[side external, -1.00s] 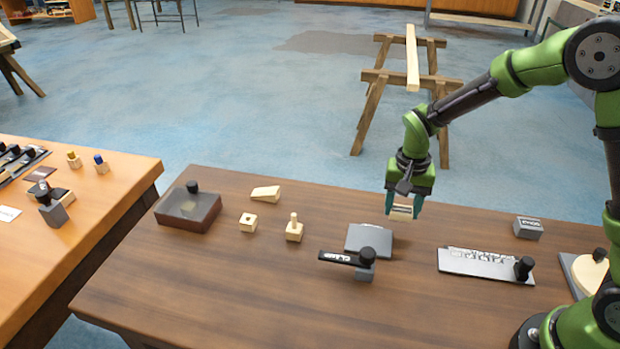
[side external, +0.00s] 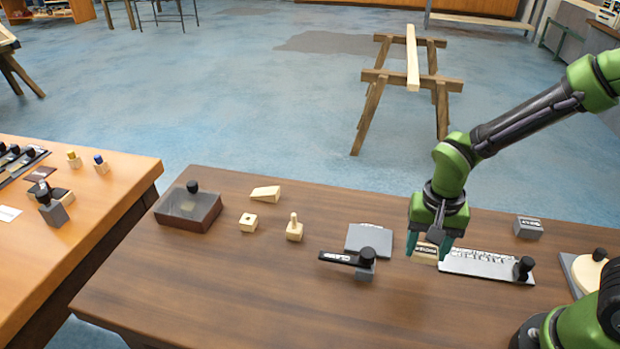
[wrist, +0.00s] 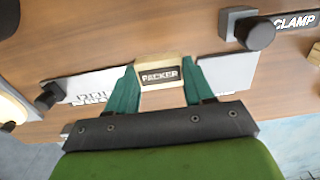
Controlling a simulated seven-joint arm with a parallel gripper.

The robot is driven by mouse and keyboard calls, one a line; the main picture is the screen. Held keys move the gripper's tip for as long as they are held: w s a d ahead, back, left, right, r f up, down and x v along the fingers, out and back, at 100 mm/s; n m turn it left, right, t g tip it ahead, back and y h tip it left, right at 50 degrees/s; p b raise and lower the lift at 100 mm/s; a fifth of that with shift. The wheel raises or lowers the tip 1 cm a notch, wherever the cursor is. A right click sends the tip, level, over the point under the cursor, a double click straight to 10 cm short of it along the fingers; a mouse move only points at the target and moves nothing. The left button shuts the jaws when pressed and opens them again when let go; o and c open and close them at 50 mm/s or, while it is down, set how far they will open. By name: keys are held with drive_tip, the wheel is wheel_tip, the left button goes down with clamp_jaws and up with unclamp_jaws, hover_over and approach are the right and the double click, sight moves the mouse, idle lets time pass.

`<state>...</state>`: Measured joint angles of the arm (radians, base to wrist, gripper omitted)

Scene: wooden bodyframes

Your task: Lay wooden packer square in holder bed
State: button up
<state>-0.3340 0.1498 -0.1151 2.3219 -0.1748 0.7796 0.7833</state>
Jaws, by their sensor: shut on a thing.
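The packer is a small pale wooden block (side external: 425,256) with a dark label reading PACKER. It also shows in the wrist view (wrist: 160,78). My gripper (side external: 430,248) is shut on it, one green finger on each side, and holds it low at the left end of a long labelled grey plate. I cannot tell whether the block touches the table. A flat grey plate (side external: 368,241) lies to the left of my gripper, apart from the block; it also shows in the wrist view (wrist: 228,75). I cannot tell which plate is the holder bed.
A black clamp (side external: 345,258) stands in front of the flat plate. The long plate (side external: 470,264) carries a black knob (side external: 525,265). A grey block (side external: 528,228) sits behind it. Small wooden pieces (side external: 248,222) and a brown box (side external: 188,212) stand left.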

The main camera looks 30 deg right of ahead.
hover_over(369, 239)
drive_tip(key=shift+s+d+f, duration=0.1)
drive_tip(key=shift+f, duration=2.25)
drive_tip(key=shift+f, duration=0.1)
drive_tip(key=o, duration=1)
